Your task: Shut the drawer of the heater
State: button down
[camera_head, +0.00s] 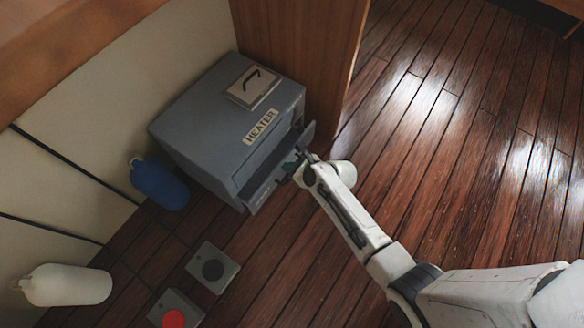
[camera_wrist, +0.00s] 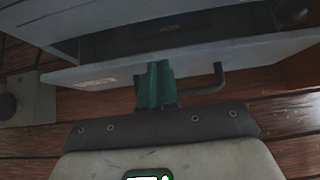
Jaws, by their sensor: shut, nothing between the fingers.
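The heater (camera_head: 215,112) is a grey box labelled HEATER, standing on the floor against the wall. Its drawer (camera_head: 260,193) sticks out at the lower front, partly open. In the wrist view the drawer front (camera_wrist: 95,75) spans the picture, with a dark gap above it and a bent grey handle (camera_wrist: 212,82) at right of centre. My gripper (camera_head: 290,168) is at the drawer front in the head view.
Two floor plates, one with a dark button (camera_head: 212,268) and one with a red button (camera_head: 174,318), are in front. A wooden panel (camera_head: 300,50) stands behind. The floor at right is clear.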

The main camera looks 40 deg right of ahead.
jog(key=shift+w+a+p, duration=0.25)
jog(key=shift+w+p, duration=0.05)
jog(key=shift+w, duration=0.5)
jog(key=shift+w+a+p, duration=0.25)
jog(key=shift+w+p, duration=0.1)
jog(key=shift+w, duration=0.45)
jog(key=shift+w+a+p, duration=0.25)
jog(key=shift+w+p, duration=0.05)
jog(key=shift+w, duration=0.5)
jog(key=shift+r, duration=0.1)
jog(key=s+f+p+v, duration=0.2)
jog(key=p+v, duration=0.6)
jog(key=v, duration=0.5)
jog(key=shift+d, duration=0.35)
jog(key=shift+s, duration=0.15)
